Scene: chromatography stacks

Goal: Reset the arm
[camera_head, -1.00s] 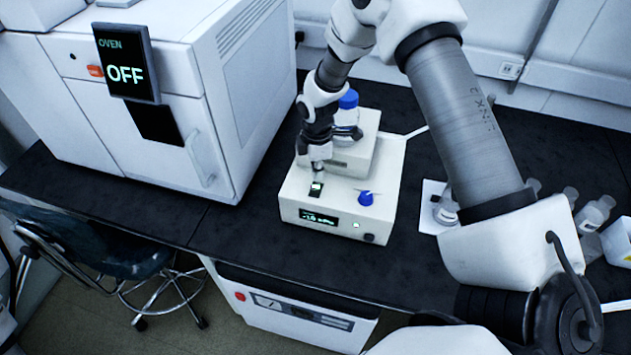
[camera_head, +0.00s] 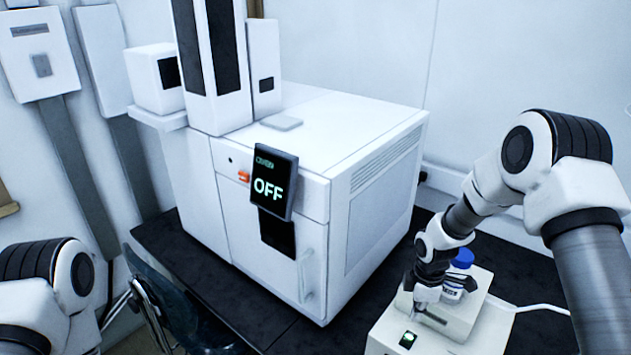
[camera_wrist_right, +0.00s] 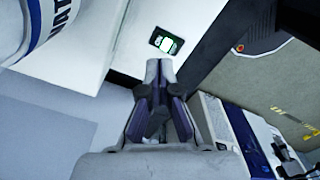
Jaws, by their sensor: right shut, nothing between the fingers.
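My right arm comes in from the right in the head view. My right gripper (camera_head: 418,308) is shut and empty, just above a small lit green rocker switch (camera_head: 407,340) on the white pump unit (camera_head: 385,335). In the right wrist view the closed fingertips (camera_wrist_right: 160,68) point at the lit switch (camera_wrist_right: 166,43), with a small gap in the picture; I cannot tell the exact height. A bottle with a blue cap (camera_head: 462,259) stands on the unit behind the gripper. Part of my left arm shows at the lower left; its gripper is out of view.
A large white oven instrument (camera_head: 385,215) with a screen reading OFF (camera_head: 268,188) stands left of my right arm. A dark chair (camera_head: 175,310) is in front of the black bench (camera_head: 155,240). A white cable (camera_head: 540,308) runs right from the unit.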

